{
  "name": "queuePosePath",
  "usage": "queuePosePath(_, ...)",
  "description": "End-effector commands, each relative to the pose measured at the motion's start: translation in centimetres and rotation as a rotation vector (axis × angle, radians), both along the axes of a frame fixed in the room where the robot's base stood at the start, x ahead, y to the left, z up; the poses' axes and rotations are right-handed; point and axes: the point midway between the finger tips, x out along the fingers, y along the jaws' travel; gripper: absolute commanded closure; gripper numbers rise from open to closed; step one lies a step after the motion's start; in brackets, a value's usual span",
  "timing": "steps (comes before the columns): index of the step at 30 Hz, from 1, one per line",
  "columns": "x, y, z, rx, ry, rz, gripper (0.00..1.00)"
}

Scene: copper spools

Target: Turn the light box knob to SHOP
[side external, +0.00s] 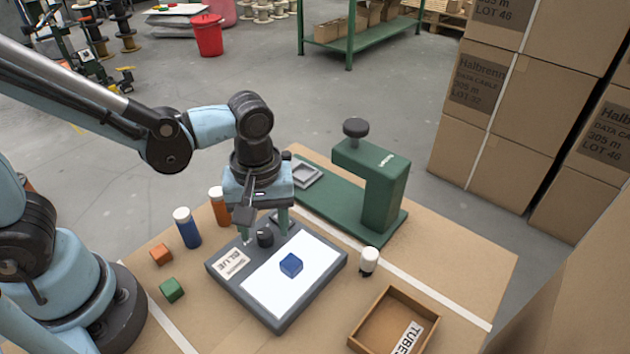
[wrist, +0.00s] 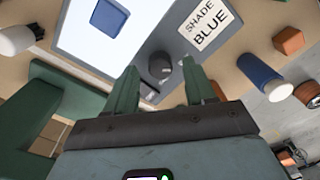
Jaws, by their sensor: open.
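The light box (side external: 312,252) is a grey slab with a glowing white panel, lying on the bench. Its dark round knob (side external: 265,238) sits on the grey border beside the panel; it also shows in the wrist view (wrist: 160,67). A card reading SHADE BLUE (side external: 231,263) lies on the same border, and a blue cube (side external: 291,265) rests on the panel. My gripper (side external: 264,233) points down over the knob, open, with one green finger on each side of it. I cannot tell whether the fingers touch it. The knob's position markings are not readable.
A blue bottle (side external: 188,230) and an orange bottle (side external: 219,207) stand left of the light box, near orange and green cubes (side external: 172,289). A green press-like stand (side external: 384,195) rises behind. A white-capped container (side external: 369,262) and a wooden tray (side external: 357,343) are to the right.

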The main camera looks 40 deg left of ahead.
Motion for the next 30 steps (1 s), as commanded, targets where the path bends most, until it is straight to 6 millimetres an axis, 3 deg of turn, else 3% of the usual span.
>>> queuePosePath(15,-0.06,0.04,-1.14,0.000,0.000,0.000,0.46)
queuePosePath(26,-0.06,0.04,-1.13,0.000,0.000,0.000,0.99)
queuePosePath(30,-0.06,0.04,-1.12,0.000,0.000,-0.003,1.00)
